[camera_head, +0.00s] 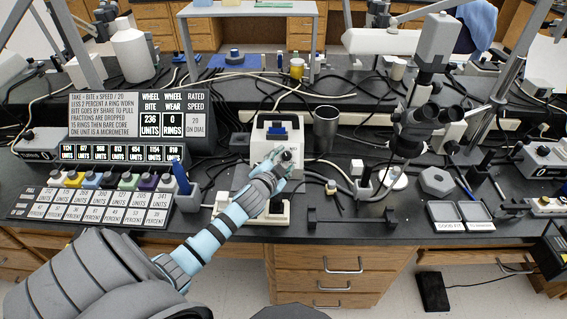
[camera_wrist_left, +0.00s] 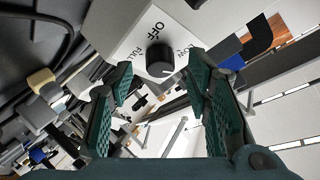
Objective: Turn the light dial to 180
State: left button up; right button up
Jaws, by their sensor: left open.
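The light dial (camera_wrist_left: 160,57) is a black round knob on a white plate in the left wrist view. OFF, LOW and FULL are printed around it. Its pointer direction is hard to make out. My left gripper (camera_wrist_left: 158,68) is open, with one green finger on each side of the dial and gaps visible between them and the knob. In the head view my left gripper (camera_head: 284,158) is at the front of the white box (camera_head: 265,133), partly hiding the dial (camera_head: 287,155). My right gripper is not in view.
A dark cup (camera_head: 326,127) is right of the box. A microscope (camera_head: 425,125) and two small trays (camera_head: 443,213) are further right. Cables cross the dark bench.

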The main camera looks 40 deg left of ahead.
pick_arm(q)
jog(key=shift+w+a+f, duration=0.1)
jog(key=shift+w+f, duration=0.05)
jog(key=shift+w, duration=0.4)
